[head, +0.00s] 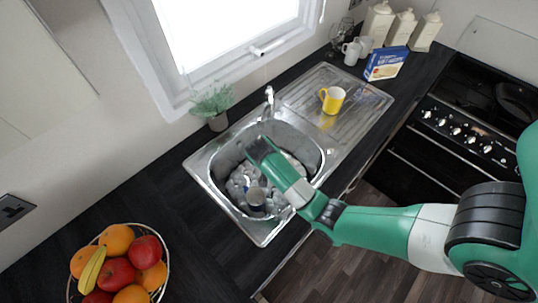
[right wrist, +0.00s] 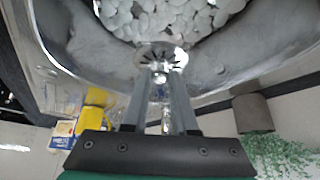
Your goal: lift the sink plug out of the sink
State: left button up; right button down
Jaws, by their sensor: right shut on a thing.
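The sink (head: 220,162) is a steel basin with whitish-grey lumps (head: 240,178) inside, which also fill the top of the right wrist view (right wrist: 165,18). My right gripper (right wrist: 158,76) reaches into the basin, its two fingers close together. Between its fingertips is the sink plug (right wrist: 160,54), a shiny round metal piece with dark slots, and the gripper is shut on it. In the head view the wrist hides the fingers and the plug. A grey round piece (head: 256,197) shows among the lumps; I cannot tell what it is. My left gripper is not in view.
A chrome tap (head: 269,97) and potted plant (head: 213,105) stand behind the basin. A yellow mug (head: 332,100) stands on the drainer (head: 350,115), with a blue box (head: 386,63) beyond. A fruit bowl (head: 160,285) is at lower left. The worktop (head: 165,205) left of the sink is clear.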

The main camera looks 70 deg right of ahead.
jog(key=shift+r, duration=0.1)
jog(key=p, duration=0.1)
jog(key=s+r+p, duration=0.1)
jog(key=p, duration=0.1)
jog(key=shift+s+a+r, duration=0.1)
jog(key=shift+a+r, duration=0.15)
jog(key=shift+s+a, duration=0.1)
jog(key=shift+s, duration=0.15)
jog(key=shift+s+a+r, duration=0.2)
jog(key=shift+s, duration=0.35)
